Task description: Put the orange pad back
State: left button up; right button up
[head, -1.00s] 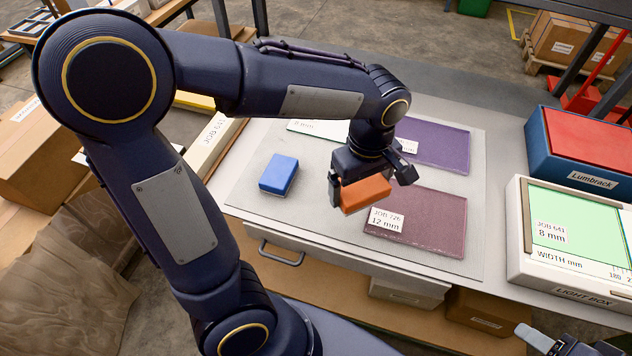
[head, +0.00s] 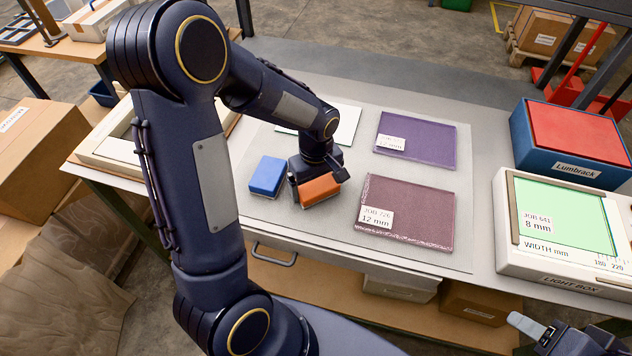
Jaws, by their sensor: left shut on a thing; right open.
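The orange pad (head: 319,189) is a small block with a pale underside. My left gripper (head: 318,183) is shut on it. The pad is at or just above the grey mat (head: 330,240), right of the blue pad (head: 268,175) and left of the maroon sheet. I cannot tell whether it touches the mat. The blue pad lies on the mat with a small gap to my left gripper. My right gripper (head: 533,327) is at the lower right, open and away from the pads; only part of it shows.
A maroon sheet (head: 410,210) labelled JOB 726, 12 mm, a purple sheet (head: 420,138) and a partly covered pale sheet (head: 346,124) lie on the mat. A light box (head: 520,235) with a green sheet and a blue Lumbrack box (head: 560,165) stand at the right. Bare mat lies in front of the pads.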

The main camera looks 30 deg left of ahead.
aim_at(316, 183)
pick_arm(q)
jog(key=shift+f, duration=0.1)
jog(key=shift+f, duration=0.15)
jog(key=o, duration=0.7)
jog(key=shift+r, duration=0.2)
notch_tip(316, 183, up, 12)
jog(key=shift+s+d+r+m+t+h, duration=0.8)
jog(key=shift+s+m, duration=0.85)
jog(key=shift+s, duration=1.2)
jog(key=shift+s+d+r+m+t+h, duration=0.5)
jog(key=shift+s+m+t, duration=0.9)
jog(key=shift+s, duration=1.4)
jog(key=shift+s+d+r+m+t+h, duration=0.7)
jog(key=shift+s+m, duration=1.25)
jog(key=shift+s, duration=0.9)
